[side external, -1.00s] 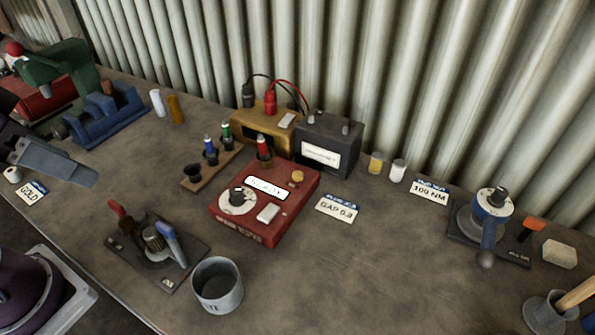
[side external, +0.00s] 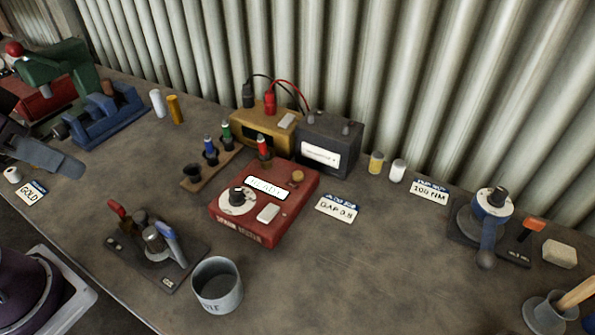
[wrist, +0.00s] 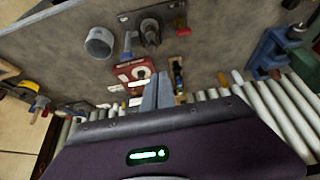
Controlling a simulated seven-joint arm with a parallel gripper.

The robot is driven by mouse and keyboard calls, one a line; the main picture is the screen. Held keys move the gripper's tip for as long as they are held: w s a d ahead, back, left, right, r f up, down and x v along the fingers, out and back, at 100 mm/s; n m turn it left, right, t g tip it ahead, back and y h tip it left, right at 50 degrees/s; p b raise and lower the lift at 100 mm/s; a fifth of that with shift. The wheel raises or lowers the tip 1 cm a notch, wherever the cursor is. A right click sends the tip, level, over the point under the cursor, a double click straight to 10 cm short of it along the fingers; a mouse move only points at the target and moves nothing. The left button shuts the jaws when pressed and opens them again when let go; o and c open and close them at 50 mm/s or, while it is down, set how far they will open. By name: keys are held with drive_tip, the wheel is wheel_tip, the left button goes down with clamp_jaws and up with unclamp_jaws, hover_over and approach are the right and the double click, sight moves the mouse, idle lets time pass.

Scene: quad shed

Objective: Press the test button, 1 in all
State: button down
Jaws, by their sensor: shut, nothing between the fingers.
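The red spark tester (side external: 262,228) sits on the bench in the middle of the side external view. I cannot read a label on the button. The tester also shows in the wrist view (wrist: 124,70), just beyond my fingers. My gripper (side external: 78,169) is shut and empty at the left edge, above the bench and well apart from the tester. Its fingers also show in the wrist view (wrist: 158,80).
A gold box (side external: 255,135) and a dark battery box (side external: 322,158) with cables stand behind the tester. A spark plug rack (side external: 195,179) lies left of it. A plate with upright tools (side external: 180,275) and a grey cup (side external: 218,292) stand in front.

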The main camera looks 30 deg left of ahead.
idle(0.9)
drive_tip(key=n+t+h, duration=0.3)
drive_tip(key=n, duration=0.2)
hover_over(294, 177)
wheel_tip(294, 177, down, 7)
drive_tip(key=shift+f, duration=0.2)
drive_tip(key=shift+f, duration=0.1)
drive_tip(key=shift+f, duration=4.3)
drive_tip(key=shift+f, duration=0.1)
drive_tip(key=shift+f, duration=0.3)
